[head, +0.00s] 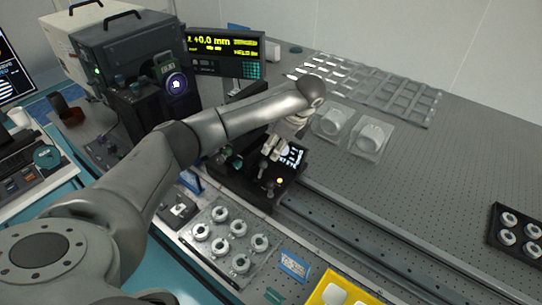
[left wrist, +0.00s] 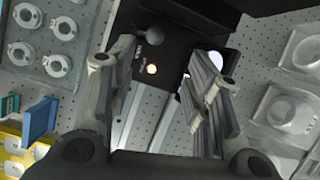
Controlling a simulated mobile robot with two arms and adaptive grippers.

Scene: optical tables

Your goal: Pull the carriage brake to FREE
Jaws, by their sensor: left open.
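The black carriage (head: 288,186) sits on the rail in the middle of the head view, with a lit orange lamp (head: 280,181) on its top. It also fills the upper middle of the left wrist view (left wrist: 190,32). There, a lever with a grey ball knob (left wrist: 154,36) stands out near the lamp; I take it as the brake lever. Its label is too small to read. My left gripper (head: 272,150) is over the carriage, open and empty. In the left wrist view, its fingers (left wrist: 160,62) are spread, with the knob beyond and between the tips. My right gripper is not in view.
A tray of ring-shaped parts (head: 226,241) lies left of the rail (head: 345,240). Clear mounts (head: 371,137) stand beyond the carriage. A display reading +0.0 mm (head: 226,47) stands behind my arm. The perforated table at right is largely clear.

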